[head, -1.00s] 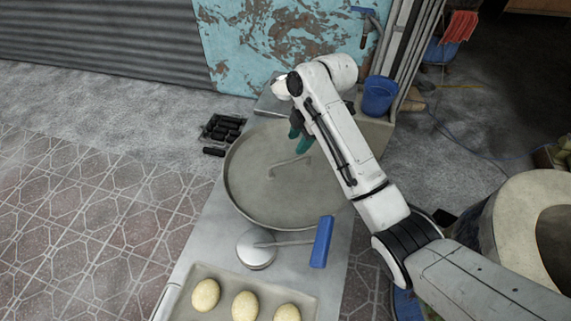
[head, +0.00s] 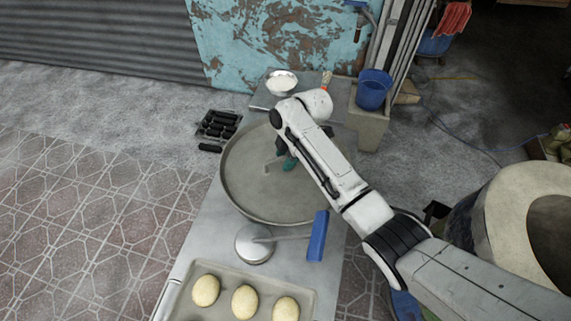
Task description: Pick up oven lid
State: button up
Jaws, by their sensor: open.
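The oven lid (head: 250,195) is a large round grey metal disc with a raised rim, lying flat on the long metal table. A thin bar handle (head: 270,166) stands up near its middle, partly hidden by my gripper. My gripper (head: 285,156), with green fingertips, is open and points down over the lid, at the right part of the handle. The arm hides the right side of the lid and much of the gripper. Whether the fingers touch the handle or lie around it cannot be told.
A round metal press with a blue handle (head: 318,236) lies in front of the lid. A tray (head: 222,306) of dough balls is nearer. Behind are a white bowl (head: 281,82) and a blue bucket (head: 373,90). Charcoal pieces (head: 217,124) lie left. The round barrel oven (head: 502,222) stands right.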

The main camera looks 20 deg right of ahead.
jog(key=shift+c, duration=0.2)
grip_shut()
jog(key=shift+r, duration=0.1)
